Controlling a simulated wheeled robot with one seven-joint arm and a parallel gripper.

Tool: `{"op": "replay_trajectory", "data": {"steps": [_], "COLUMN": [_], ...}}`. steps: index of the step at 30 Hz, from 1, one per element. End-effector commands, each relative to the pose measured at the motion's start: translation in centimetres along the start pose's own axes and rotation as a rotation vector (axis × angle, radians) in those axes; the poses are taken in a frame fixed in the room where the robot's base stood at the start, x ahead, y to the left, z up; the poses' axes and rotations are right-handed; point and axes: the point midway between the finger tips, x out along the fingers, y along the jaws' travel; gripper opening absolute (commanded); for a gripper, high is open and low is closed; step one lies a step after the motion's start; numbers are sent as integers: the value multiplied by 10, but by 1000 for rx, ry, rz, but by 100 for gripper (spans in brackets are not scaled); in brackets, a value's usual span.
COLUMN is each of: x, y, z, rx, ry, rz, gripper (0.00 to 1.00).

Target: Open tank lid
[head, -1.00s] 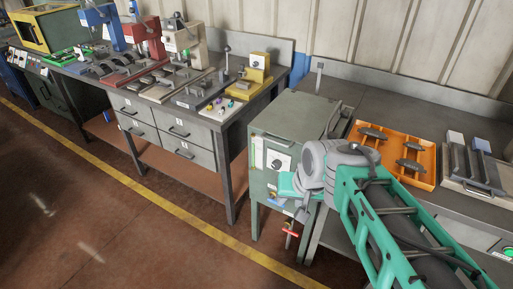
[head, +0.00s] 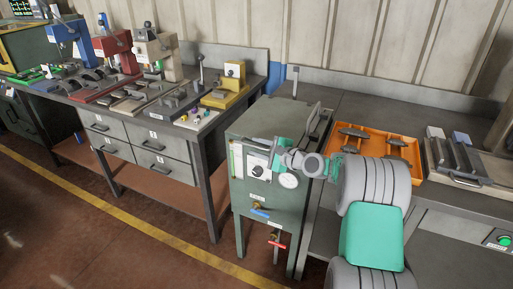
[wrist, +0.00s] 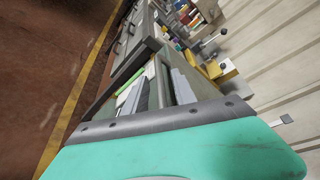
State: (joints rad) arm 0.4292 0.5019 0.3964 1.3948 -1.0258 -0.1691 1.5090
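The tank is a grey-green cabinet (head: 265,205) with a dial, a round gauge and a sight strip on its front. Its flat top lid (head: 262,118) looks closed. A grey upright handle-like part (head: 313,120) stands at the top's right side. My gripper (head: 258,143) is in front of the tank's upper front edge, by the dial; I cannot tell whether it touches. In the wrist view, a dark bolted bar and teal body of my gripper (wrist: 160,122) cover the lower part, with part of the tank (wrist: 150,92) just beyond.
An orange tray (head: 405,147) with dark brake shoes and a second tray (head: 470,170) stand on the right bench. A workbench (head: 190,155) with presses stands left. A red-handled valve (head: 276,242) sticks out low on the tank. The floor in front is open.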

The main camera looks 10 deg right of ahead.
Motion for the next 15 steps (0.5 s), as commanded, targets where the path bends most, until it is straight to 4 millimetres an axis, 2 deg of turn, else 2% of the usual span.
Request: {"op": "replay_trajectory", "data": {"steps": [3, 9, 15], "x": [7, 7, 7], "y": [0, 0, 0], "z": [0, 0, 0], "rx": [-1, -2, -2], "ry": [0, 1, 1], "rz": [0, 0, 0], "gripper": [32, 32, 16]}}
